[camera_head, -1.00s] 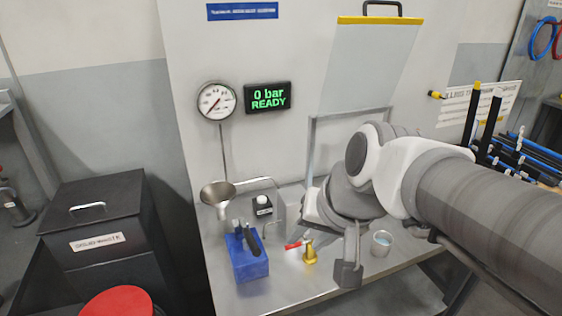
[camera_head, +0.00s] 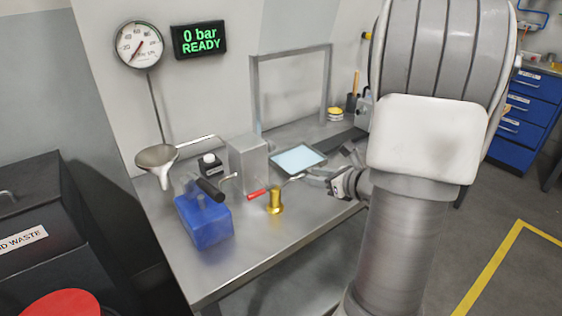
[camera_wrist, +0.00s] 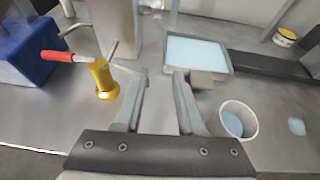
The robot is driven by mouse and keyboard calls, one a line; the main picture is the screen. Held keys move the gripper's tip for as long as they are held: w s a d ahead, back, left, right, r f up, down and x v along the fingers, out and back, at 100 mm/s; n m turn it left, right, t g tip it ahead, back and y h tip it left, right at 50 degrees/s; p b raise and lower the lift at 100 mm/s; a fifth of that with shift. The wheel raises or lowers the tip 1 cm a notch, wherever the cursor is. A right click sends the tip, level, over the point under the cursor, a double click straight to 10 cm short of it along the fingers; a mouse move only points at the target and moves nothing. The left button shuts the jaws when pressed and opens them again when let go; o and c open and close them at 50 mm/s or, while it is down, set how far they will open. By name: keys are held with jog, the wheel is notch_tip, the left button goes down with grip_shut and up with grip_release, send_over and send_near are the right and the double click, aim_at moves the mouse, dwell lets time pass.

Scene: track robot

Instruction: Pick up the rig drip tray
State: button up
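The rig drip tray, a shallow grey tray (camera_head: 320,163) with a pale blue inside, sits on the steel bench in front of a metal frame. It also shows ahead of the fingers in the wrist view (camera_wrist: 228,69). A small grey-brown tab (camera_wrist: 208,80) sticks out from its near side. My gripper (camera_head: 308,178) is on the near side of the tray. In the wrist view my gripper (camera_wrist: 160,75) is open, with nothing between its two fingers. The right fingertip is close to the tray's near edge; I cannot tell whether they touch.
A brass fitting with red-handled lever (camera_head: 274,203) stands left of my gripper. A blue block (camera_head: 205,222), a grey upright block (camera_head: 248,160) and a funnel (camera_head: 157,157) are farther left. A cup of blue liquid (camera_wrist: 237,122) stands close right of the fingers.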

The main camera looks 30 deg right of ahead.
jog(key=shift+w+d+f+m+h, duration=0.1)
jog(key=shift+d+f+m+h, duration=0.2)
jog(key=shift+d+f, duration=0.05)
jog(key=b, duration=0.2)
send_near(278, 165)
jog(key=x, duration=0.4)
jog(key=shift+f, duration=0.5)
jog(key=shift+w+r+b+x, duration=0.1)
jog(key=shift+r+b+x, duration=0.05)
jog(key=shift+x, duration=0.85)
jog(key=shift+w+r+b+x, duration=0.1)
jog(key=shift+r+b+x, duration=0.05)
jog(key=shift+x, duration=0.85)
jog(key=shift+r+b+x, duration=0.15)
jog(key=shift+x, duration=0.85)
grip_shut()
